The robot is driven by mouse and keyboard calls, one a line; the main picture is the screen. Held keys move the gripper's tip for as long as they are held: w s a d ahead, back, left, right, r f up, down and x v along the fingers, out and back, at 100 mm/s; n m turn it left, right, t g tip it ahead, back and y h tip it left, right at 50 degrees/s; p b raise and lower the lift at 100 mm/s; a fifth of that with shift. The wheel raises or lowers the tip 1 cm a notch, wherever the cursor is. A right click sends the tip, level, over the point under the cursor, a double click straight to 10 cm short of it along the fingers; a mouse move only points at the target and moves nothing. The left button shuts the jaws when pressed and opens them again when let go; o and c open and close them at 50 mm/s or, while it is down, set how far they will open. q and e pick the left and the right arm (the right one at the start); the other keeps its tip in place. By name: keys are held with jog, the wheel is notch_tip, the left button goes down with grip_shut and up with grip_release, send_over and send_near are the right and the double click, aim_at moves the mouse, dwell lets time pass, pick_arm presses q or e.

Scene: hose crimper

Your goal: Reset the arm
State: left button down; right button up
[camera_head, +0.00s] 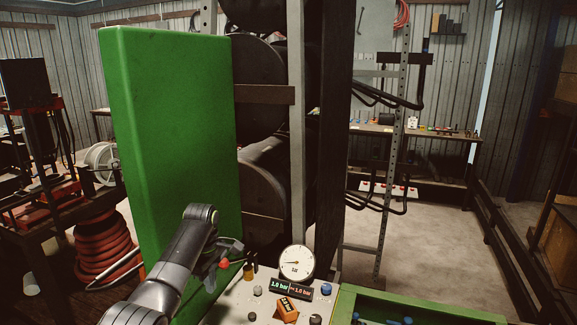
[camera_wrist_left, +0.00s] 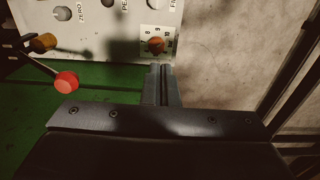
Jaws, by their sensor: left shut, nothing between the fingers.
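My left arm comes in from the bottom of the head view. My left gripper (camera_head: 226,254) is beside the green machine body, close to the control panel (camera_head: 240,301), and is partly hidden by its own wrist. In the left wrist view the gripper fingers (camera_wrist_left: 161,72) are shut together with nothing between them. Their tips point toward an orange knob (camera_wrist_left: 156,44) on a numbered dial; I cannot tell whether they touch it. A red ball-ended lever (camera_wrist_left: 66,81) is left of the fingers, and its red ball also shows in the head view (camera_head: 224,264). My right gripper is not in view.
A tall green machine body (camera_head: 170,140) stands left of centre. The panel carries a round gauge (camera_head: 296,262), a digital display (camera_head: 291,288) and several knobs. A green tray (camera_head: 420,310) is at the lower right. Bare floor (camera_head: 430,230) lies behind it.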

pick_arm(q)
jog(key=s+a+f+m+t, duration=0.1)
jog(key=s+a+f+m, duration=0.25)
jog(key=s+f, duration=0.6)
jog(key=s+a+f+m+t, duration=0.1)
jog(key=s+a+f+m, duration=0.25)
jog(key=s+f, duration=0.6)
jog(key=s+a+r+m+t+y, duration=0.1)
jog(key=s+a+r+m, duration=0.15)
jog(key=s, duration=1.15)
jog(key=s+a+r+m+t+y, duration=0.1)
jog(key=s+r+m, duration=0.3)
jog(key=s, duration=1)
notch_tip(320, 180, down, 34)
jog(key=a+g+b, duration=0.1)
jog(key=g+b, duration=0.1)
jog(key=b, duration=0.6)
jog(key=s+f+b, duration=0.3)
jog(key=s+f, duration=0.4)
jog(key=f, duration=0.3)
jog(key=s+d+f+h+b, duration=0.1)
jog(key=s+f+b, duration=0.2)
jog(key=s+f, duration=0.5)
notch_tip(320, 180, down, 3)
jog(key=shift+r+g, duration=0.1)
jog(key=shift+g, duration=0.3)
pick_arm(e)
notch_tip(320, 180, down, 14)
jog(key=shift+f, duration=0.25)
